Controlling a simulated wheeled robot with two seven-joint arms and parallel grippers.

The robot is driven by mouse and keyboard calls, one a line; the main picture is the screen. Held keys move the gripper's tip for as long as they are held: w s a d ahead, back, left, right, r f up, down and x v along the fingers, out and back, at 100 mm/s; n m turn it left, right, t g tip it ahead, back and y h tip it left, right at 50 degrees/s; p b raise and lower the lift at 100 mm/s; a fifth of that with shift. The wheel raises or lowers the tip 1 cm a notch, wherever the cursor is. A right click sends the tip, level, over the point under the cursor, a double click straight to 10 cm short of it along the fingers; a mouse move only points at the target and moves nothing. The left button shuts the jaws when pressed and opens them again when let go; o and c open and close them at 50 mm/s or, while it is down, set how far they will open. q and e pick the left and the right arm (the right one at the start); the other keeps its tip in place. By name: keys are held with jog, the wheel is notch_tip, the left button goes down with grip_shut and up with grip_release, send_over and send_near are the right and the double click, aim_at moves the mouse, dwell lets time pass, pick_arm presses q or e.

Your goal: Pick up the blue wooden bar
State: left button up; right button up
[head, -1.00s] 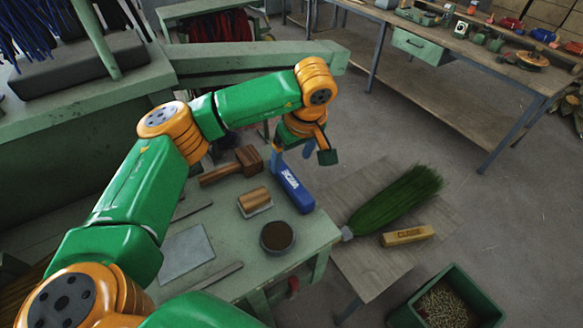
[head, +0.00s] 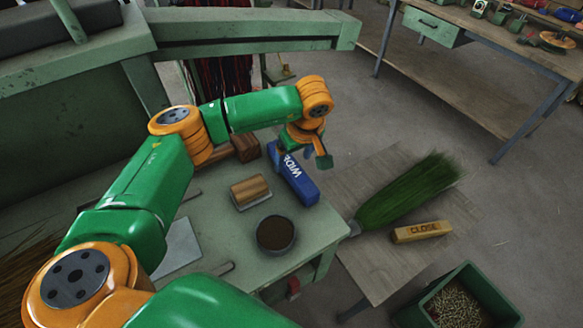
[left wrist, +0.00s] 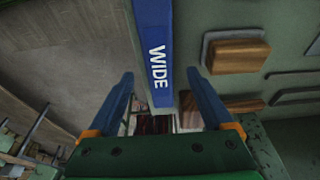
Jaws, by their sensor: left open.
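The blue wooden bar (head: 298,183), marked WIDE in white, lies on the green bench near its right edge. My left gripper (head: 303,158) is over the far end of the bar, partly hidden by its own wrist. In the left wrist view, the bar (left wrist: 153,40) runs between the two open blue fingers of my left gripper (left wrist: 158,76). Clear gaps show beside it in that view, and the fingers are not closed on it. Whether they reach down to the bar's height is hard to tell. My right gripper is not in view.
A wooden block (head: 250,190) and a dark round bowl (head: 276,234) stand left of the bar. A wooden mallet (head: 246,148) lies behind. A green broom head (head: 405,195) and a yellow CLOSE bar (head: 422,231) lie on a lower board at right.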

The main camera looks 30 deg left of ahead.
aim_at(292, 166)
pick_arm(q)
jog(key=shift+x, duration=1.5)
grip_shut()
jog(key=shift+w, duration=0.1)
jog(key=shift+r, duration=0.1)
